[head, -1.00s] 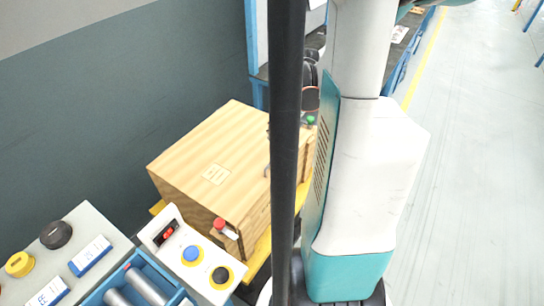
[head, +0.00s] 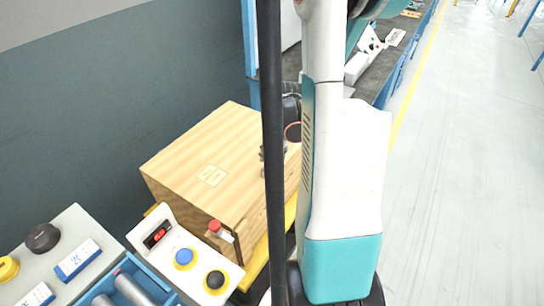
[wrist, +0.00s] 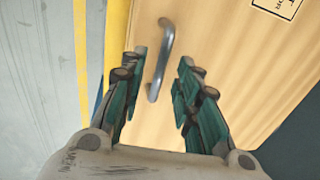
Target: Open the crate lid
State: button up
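The wooden crate (head: 215,215) stands left of my arm in the head view, and its flat lid (head: 225,150) lies closed on top. A grey metal bar handle (wrist: 161,62) on the lid shows in the wrist view. My gripper (wrist: 163,70) is open, with the handle between its two fingers and a gap on each side. I cannot tell whether the fingertips touch the lid. In the head view my gripper is mostly hidden behind the dark pole and my arm. A red-knobbed latch (head: 217,229) sits at the crate's near edge.
A control box with blue and black buttons (head: 184,258) stands close in front of the crate. A blue tray (head: 140,285) with grey cylinders is at lower left. A grey wall is behind, a blue workbench (head: 385,75) beyond, and open floor to the right.

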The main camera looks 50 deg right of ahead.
grip_shut()
